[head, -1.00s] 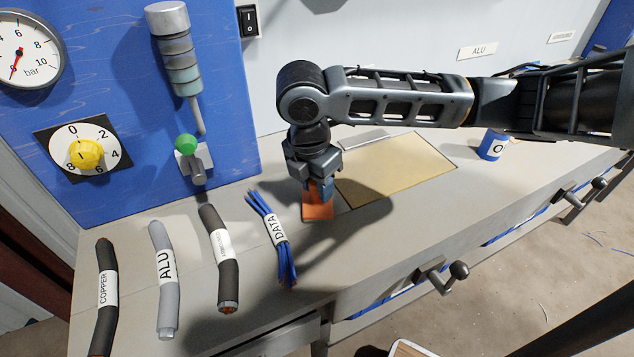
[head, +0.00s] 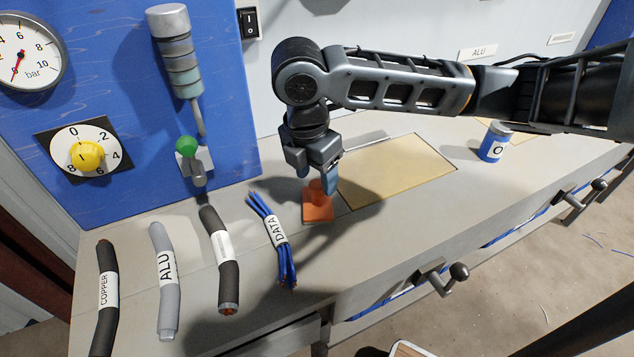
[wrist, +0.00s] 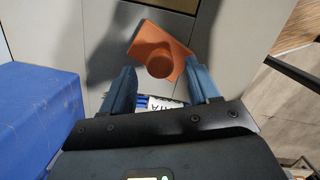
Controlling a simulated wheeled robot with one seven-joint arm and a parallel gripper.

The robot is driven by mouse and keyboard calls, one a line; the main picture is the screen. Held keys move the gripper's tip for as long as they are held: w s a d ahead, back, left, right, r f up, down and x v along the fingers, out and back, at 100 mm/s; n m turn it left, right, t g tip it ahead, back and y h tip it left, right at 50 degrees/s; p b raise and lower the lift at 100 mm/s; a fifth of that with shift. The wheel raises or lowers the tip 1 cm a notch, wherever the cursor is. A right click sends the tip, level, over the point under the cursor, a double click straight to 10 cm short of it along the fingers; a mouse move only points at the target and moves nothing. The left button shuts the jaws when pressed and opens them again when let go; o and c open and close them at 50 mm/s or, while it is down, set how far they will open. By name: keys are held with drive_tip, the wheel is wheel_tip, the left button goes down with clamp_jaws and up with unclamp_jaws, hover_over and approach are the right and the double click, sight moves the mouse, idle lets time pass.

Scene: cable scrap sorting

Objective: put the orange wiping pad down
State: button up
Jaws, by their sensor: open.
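The orange wiping pad (head: 318,208) lies flat on the grey bench, with its round knob upward. It sits just right of the blue DATA cable bundle (head: 274,240) and left of the tan panel. My gripper (head: 318,178) is open and above the pad, apart from it. In the wrist view the pad (wrist: 160,55) shows beyond the two blue fingertips of my gripper (wrist: 163,85), with nothing held between them. Part of the DATA bundle (wrist: 160,103) shows between the fingers.
A black COPPER cable (head: 107,300), a grey ALU cable (head: 164,300) and another dark cable (head: 219,260) lie to the left. A tan panel (head: 400,170) is set in the bench to the right, with a blue can (head: 495,145) beyond. A blue board (head: 110,110) with gauge and lever stands behind.

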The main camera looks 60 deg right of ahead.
wheel_tip(320, 180, up, 8)
drive_tip(key=a, duration=0.1)
drive_tip(key=shift+w+a+r, duration=0.15)
drive_tip(key=shift+r, duration=0.05)
